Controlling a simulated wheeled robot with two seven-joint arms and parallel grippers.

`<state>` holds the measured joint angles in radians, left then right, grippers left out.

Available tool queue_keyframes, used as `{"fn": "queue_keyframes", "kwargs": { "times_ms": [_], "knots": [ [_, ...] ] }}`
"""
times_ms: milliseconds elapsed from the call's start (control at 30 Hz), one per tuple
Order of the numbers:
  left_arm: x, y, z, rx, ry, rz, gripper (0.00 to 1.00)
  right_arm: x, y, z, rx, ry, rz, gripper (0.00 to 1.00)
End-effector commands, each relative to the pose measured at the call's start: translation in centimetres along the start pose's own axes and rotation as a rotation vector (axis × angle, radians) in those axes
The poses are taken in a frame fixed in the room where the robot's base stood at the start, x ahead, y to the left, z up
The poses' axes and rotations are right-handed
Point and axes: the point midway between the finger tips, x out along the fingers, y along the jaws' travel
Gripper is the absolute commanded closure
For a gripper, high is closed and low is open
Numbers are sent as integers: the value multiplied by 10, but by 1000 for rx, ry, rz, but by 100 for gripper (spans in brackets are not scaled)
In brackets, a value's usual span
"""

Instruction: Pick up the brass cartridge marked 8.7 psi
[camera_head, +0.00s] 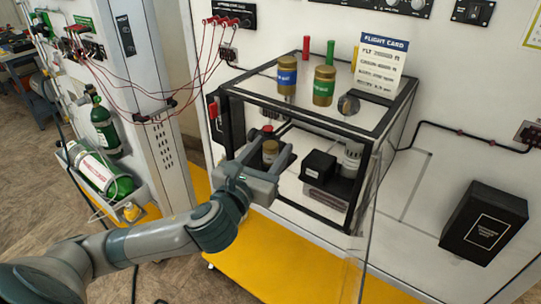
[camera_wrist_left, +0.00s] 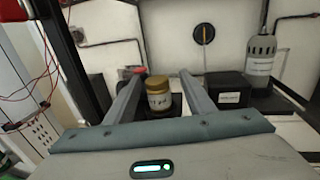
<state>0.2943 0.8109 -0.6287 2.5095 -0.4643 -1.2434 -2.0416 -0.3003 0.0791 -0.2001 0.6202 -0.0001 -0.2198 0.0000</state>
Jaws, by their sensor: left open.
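My left gripper (camera_head: 270,151) reaches into the open front of the clear-topped box. It is open, with one finger on each side of a brass-topped cartridge (camera_wrist_left: 158,93) with a white label. In the left wrist view this cartridge stands upright between the fingers (camera_wrist_left: 160,76), with gaps showing beside it. It shows partly in the head view (camera_head: 270,149). Two more brass cartridges stand on the box's top, one with a blue band (camera_head: 287,76) and one with a green band (camera_head: 323,86). I cannot read a pressure marking on any of them. My right gripper is out of view.
The box's dark frame (camera_head: 290,107) surrounds my gripper. A black block (camera_head: 319,167) and a grey-white cylinder (camera_head: 351,160) stand to the right inside. A clear panel (camera_head: 369,225) stands at the front right. A flight card (camera_head: 380,66) stands on top.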

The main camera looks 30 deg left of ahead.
Motion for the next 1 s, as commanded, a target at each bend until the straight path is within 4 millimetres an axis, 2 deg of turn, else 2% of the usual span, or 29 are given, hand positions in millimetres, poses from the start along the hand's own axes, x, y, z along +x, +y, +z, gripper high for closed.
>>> {"fn": "queue_keyframes", "kwargs": {
  "times_ms": [267, 367, 600, 1000],
  "knots": [
    [14, 2, -1, -1, -3, 1, 51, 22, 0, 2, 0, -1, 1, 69],
    [27, 4, 8, 0, 1, 2, 51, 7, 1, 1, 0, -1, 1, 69],
    [49, 4, 6, 0, 0, 1, 51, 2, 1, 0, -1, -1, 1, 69],
    [50, 4, 5, 0, 0, 0, 51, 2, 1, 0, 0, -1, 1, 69]
  ]
}}
